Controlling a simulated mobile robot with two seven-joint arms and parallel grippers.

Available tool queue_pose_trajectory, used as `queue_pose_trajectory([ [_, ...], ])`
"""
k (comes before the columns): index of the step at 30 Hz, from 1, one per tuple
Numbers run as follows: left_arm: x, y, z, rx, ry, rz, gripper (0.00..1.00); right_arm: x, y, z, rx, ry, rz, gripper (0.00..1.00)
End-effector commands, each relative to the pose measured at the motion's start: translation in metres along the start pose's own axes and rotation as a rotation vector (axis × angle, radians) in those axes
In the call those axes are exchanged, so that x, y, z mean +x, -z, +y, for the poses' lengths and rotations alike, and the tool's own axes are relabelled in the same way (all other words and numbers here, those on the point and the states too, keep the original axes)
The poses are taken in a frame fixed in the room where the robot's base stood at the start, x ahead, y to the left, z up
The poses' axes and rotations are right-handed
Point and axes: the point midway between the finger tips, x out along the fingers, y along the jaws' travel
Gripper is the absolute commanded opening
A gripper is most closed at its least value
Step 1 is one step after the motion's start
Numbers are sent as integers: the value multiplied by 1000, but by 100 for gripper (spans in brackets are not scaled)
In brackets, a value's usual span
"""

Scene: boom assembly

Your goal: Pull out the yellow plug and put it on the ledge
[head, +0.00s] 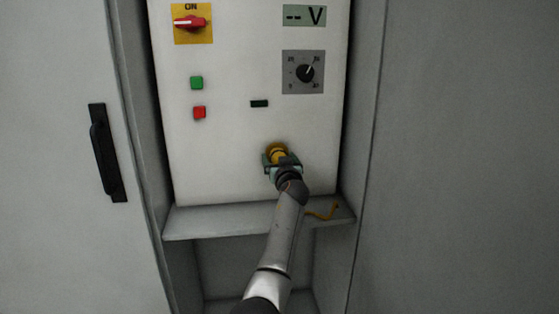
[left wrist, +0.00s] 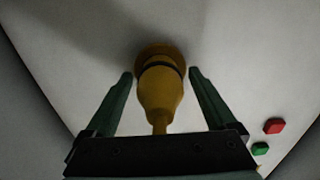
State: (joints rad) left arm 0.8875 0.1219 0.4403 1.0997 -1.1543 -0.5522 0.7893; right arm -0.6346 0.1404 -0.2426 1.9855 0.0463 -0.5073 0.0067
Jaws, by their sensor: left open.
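The yellow plug (head: 278,152) sits in the white panel, low and right of centre. In the left wrist view the yellow plug (left wrist: 160,92) points out from a round yellow socket (left wrist: 160,52) on the panel, with a dark ring between them. My left gripper (head: 280,161) is at the plug. In the left wrist view its two green fingers (left wrist: 161,76) stand open on either side of the plug, with a gap on each side. The grey ledge (head: 240,216) runs below the panel. My right gripper is not in view.
A yellow cord (head: 322,213) hangs over the ledge's right part. The panel carries a red rotary switch (head: 190,22), a green button (head: 196,83), a red button (head: 199,112) and a dial (head: 304,72). Cabinet walls flank the ledge. The ledge's left part is clear.

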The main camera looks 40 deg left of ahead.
Motion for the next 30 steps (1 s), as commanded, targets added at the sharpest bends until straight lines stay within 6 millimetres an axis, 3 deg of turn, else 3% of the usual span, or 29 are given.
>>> queue_pose_trajectory([
  [20, 0, 0, 0, 0, 0, 0, 90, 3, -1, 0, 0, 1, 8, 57],
  [30, 0, 0, 0, 0, 0, 0, 52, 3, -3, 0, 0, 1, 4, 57],
])
